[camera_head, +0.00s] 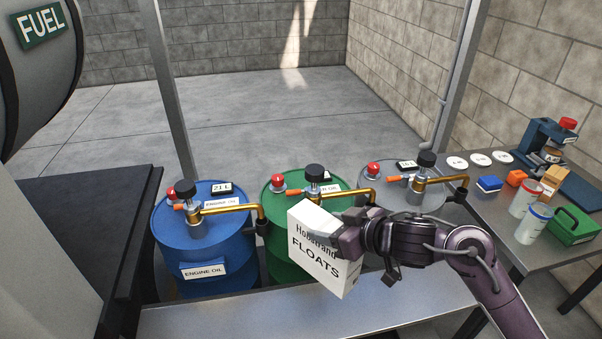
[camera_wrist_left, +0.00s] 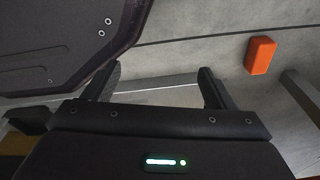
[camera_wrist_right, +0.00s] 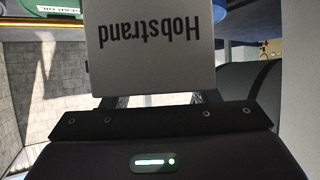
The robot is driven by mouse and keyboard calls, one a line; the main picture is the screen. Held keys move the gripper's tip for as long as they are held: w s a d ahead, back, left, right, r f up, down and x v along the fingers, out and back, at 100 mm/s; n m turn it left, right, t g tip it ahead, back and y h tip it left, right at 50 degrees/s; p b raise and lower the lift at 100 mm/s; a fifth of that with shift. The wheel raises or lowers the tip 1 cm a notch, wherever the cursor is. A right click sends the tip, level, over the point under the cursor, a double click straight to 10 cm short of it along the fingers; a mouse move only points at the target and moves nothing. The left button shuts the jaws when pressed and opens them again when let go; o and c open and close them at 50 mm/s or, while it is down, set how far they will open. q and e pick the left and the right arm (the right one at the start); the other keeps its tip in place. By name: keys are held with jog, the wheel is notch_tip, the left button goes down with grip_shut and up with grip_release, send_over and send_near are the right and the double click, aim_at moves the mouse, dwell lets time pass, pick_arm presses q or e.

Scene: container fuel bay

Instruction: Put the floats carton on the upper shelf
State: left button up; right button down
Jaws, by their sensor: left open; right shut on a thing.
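The floats carton (camera_head: 312,250) is a white box printed "Hobstrand FLOATS". In the head view it is tilted, in front of the green drum and above the grey metal bench. My right gripper (camera_head: 352,236) is shut on the carton from its right side. The carton also fills the upper middle of the right wrist view (camera_wrist_right: 155,45), its lettering upside down there. My left gripper (camera_wrist_left: 158,85) is open and empty in the left wrist view; it does not show in the head view. I cannot make out the upper shelf for certain.
A blue drum (camera_head: 187,240), a green drum (camera_head: 272,225) and a grey drum (camera_head: 385,172) carry pumps with brass spouts. The bench (camera_head: 220,318) looks bare. A side table (camera_head: 485,205) at right holds jars, blocks and a green case (camera_head: 572,226). An orange block (camera_wrist_left: 261,55) shows in the left wrist view.

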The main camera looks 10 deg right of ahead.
pick_arm(q)
jog(key=s+a+r+p, duration=0.2)
jog(key=s+r+p, duration=0.2)
jog(key=s+p, duration=0.5)
jog(key=shift+s+r+g, duration=0.15)
jog(key=shift+s+g, duration=0.1)
jog(key=shift+g, duration=0.05)
pick_arm(e)
jog(key=d+r+m+t+h, duration=0.1)
jog(key=d+r+m+h, duration=0.1)
jog(key=r, duration=0.9)
jog(key=d+r+m+t+h, duration=0.1)
jog(key=d+r+m+h, duration=0.2)
jog(key=r, duration=0.8)
jog(key=shift+m+h, duration=1.1)
jog(key=shift+w+t, duration=0.1)
jog(key=shift+t, duration=0.2)
